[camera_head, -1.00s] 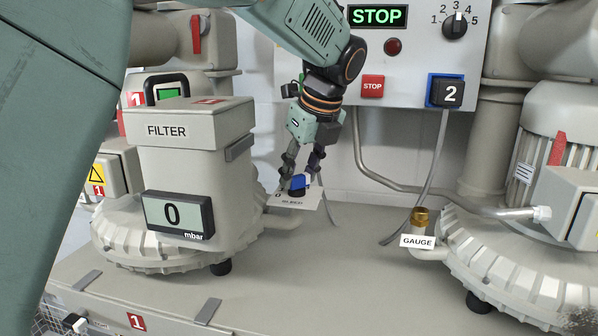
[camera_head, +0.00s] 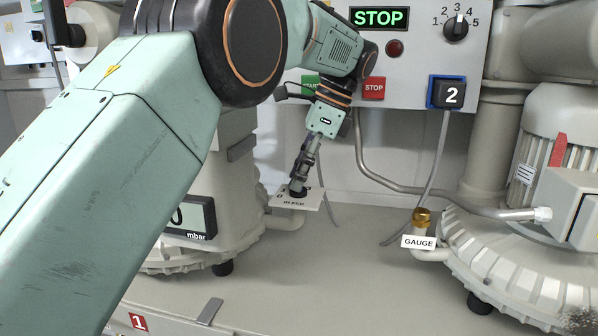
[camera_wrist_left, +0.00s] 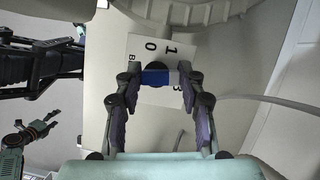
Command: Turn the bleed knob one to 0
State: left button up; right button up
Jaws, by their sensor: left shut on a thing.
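The bleed knob has a blue grip over a round dark base on a white plate (camera_head: 306,203) marked BLEED, with a 0 at its left. In the left wrist view the blue grip of the knob (camera_wrist_left: 157,78) lies crosswise between my left fingertips, and 0 and 1 show on the plate beyond. My left gripper (camera_head: 299,187) reaches down onto the knob and is shut on it, hiding most of it in the head view. I cannot tell which mark the knob points to. My right gripper (camera_wrist_left: 48,124) shows small at the left wrist view's edge, fingers apart, away from the knob.
Behind stands a grey panel with a STOP display (camera_head: 378,17), a red STOP button (camera_head: 374,88) and a dial (camera_head: 455,27). A brass fitting with a GAUGE label (camera_head: 418,242) and a ribbed blower (camera_head: 510,265) stand at right. My left arm covers the filter housing.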

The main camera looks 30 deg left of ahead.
pick_arm(q)
jog(key=shift+w+a+r+n+g+h, duration=0.1)
jog(key=shift+r+n+g+h, duration=0.1)
jog(key=shift+n, duration=0.6)
jog(key=shift+r+n+g+h, duration=0.1)
jog(key=shift+n+g, duration=0.1)
jog(key=shift+n, duration=0.6)
jog(key=o, duration=0.8)
jog(key=shift+c, duration=0.2)
jog(key=o, duration=0.4)
jog(key=shift+w+d+f, duration=0.1)
jog(key=shift+d, duration=0.15)
jog(key=shift+a, duration=0.1)
jog(key=shift+a+f, duration=0.1)
jog(key=shift+a, duration=0.05)
